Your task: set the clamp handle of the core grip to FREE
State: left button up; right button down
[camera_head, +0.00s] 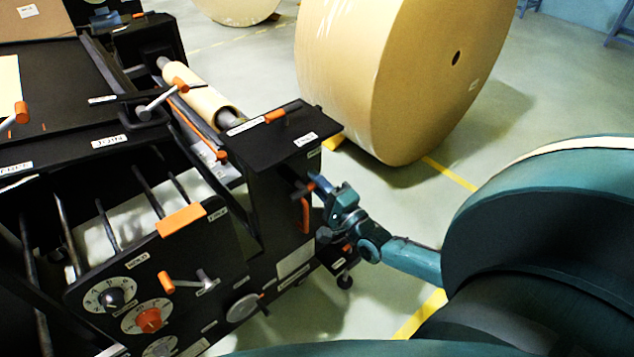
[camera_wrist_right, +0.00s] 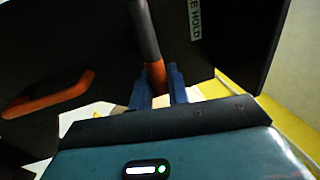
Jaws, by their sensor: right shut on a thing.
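A lever with a dark grey shaft and an orange end (camera_wrist_right: 155,74), seemingly the clamp handle, comes down between my right gripper's blue fingers in the wrist view. My right gripper (camera_wrist_right: 158,88) is shut on its orange end. A white label (camera_wrist_right: 195,18) ending in "E HOLD" is on the black panel beside the lever. In the head view my right gripper (camera_head: 318,188) is at the side of the black machine's end post, and only a little of the lever shows there. My left gripper is not in view.
An orange loop handle (camera_wrist_right: 48,95) is left of the lever in the wrist view; it also shows below my gripper in the head view (camera_head: 305,214). A big kraft roll (camera_head: 400,70) stands behind the machine. Open floor (camera_head: 395,300) is right of it.

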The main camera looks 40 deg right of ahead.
jog(key=c, duration=1.4)
grip_release()
jog(key=a+v, duration=0.1)
jog(key=v, duration=1.2)
jog(key=shift+d, duration=0.5)
jog(key=shift+s+f, duration=0.1)
jog(key=shift+s, duration=0.1)
